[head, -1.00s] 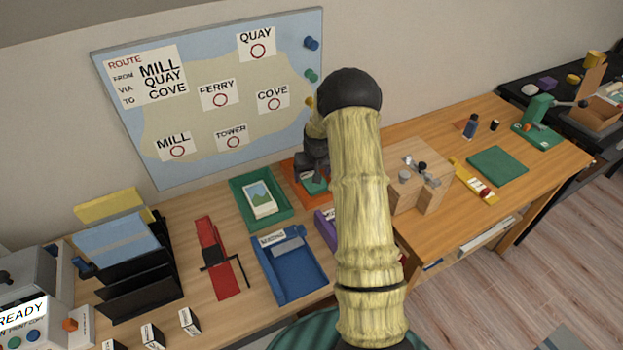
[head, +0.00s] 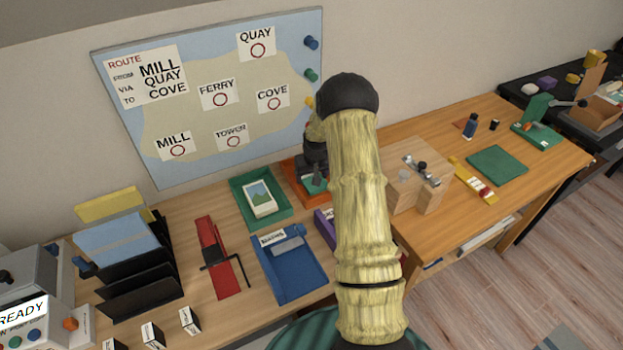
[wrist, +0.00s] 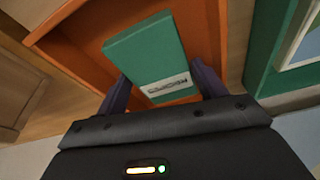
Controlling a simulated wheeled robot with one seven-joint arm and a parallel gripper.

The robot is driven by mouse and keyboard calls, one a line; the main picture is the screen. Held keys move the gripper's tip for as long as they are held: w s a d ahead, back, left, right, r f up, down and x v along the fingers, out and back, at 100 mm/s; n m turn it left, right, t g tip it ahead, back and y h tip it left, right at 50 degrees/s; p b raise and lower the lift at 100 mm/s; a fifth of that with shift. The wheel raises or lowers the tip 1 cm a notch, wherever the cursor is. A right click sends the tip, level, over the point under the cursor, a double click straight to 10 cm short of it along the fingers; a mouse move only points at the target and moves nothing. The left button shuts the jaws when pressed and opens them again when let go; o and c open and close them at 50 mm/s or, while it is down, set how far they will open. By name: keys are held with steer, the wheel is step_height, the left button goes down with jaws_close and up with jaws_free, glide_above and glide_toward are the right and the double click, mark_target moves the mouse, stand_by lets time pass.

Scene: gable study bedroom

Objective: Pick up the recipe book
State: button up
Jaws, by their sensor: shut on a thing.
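The recipe book is a green book (wrist: 147,48) with a pale label in the wrist view; the label's lettering is hard to read. It lies within an orange tray (wrist: 76,38). My gripper (wrist: 158,92) is shut on the book, with one dark finger on each side of its labelled end. In the head view, my gripper (head: 314,178) is down at the orange tray (head: 297,192), and my arm hides much of the tray and book. Whether the book is clear of the tray floor cannot be told.
A green tray (head: 240,190) with a picture card stands just left of the orange tray. A blue tray (head: 288,285) and a purple tray (head: 325,226) are nearer. A wooden block stand (head: 401,190) is close on the right. The map board (head: 205,135) rises behind.

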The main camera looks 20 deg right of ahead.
steer(key=shift+r, duration=0.1)
step_height(320, 180, up, 10)
steer(key=shift+f+b, duration=0.1)
steer(key=shift+b, duration=0.25)
